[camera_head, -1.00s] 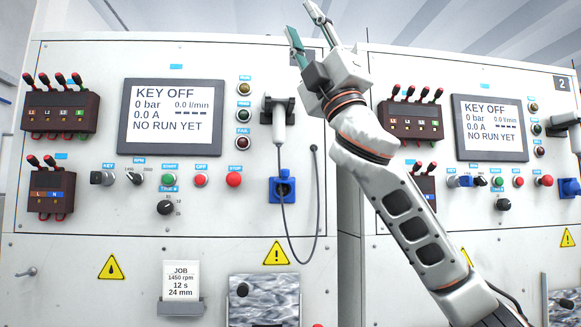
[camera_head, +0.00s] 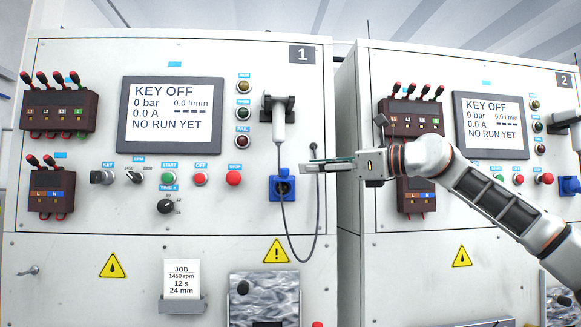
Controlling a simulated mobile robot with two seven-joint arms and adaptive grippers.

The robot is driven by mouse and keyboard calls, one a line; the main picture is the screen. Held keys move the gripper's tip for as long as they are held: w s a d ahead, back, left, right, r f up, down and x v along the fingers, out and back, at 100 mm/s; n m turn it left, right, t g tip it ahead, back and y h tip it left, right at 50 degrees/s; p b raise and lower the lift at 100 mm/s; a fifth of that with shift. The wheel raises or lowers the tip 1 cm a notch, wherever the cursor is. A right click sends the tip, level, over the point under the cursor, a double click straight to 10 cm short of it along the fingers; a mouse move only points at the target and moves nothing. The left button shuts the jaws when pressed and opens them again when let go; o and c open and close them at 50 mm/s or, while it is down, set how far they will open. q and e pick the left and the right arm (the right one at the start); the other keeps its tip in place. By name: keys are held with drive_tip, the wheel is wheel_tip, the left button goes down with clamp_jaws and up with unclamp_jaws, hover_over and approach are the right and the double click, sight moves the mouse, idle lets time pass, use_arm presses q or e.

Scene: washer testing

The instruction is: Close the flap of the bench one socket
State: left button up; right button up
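Bench one (camera_head: 225,60) is the left cabinet, marked 1. Its blue socket (camera_head: 275,196) is on the lower right of the front panel, with the dark round opening showing. A small blue piece stands above the opening and looks like the raised flap (camera_head: 284,173). My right gripper (camera_head: 307,166) reaches in from the right, its fingertips a little right of and above the socket, apart from it in the picture. Its fingers are seen nearly edge-on, overlapping, so their gap cannot be judged; nothing shows in them. My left gripper is not in view.
A grey plug (camera_head: 278,122) hangs in a black holder above the socket. Its cable (camera_head: 317,215) loops down to the right of the socket, close to my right fingertips. Bench two (camera_head: 400,62) stands at the right. A red stop button (camera_head: 234,178) is left of the socket.

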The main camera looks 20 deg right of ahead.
sight(284, 173)
drive_tip(key=p+x, duration=0.1)
drive_tip(key=x, duration=0.6)
drive_tip(key=shift+p, duration=0.35)
drive_tip(key=shift+a, duration=0.1)
drive_tip(key=shift+c, duration=0.3)
clamp_jaws()
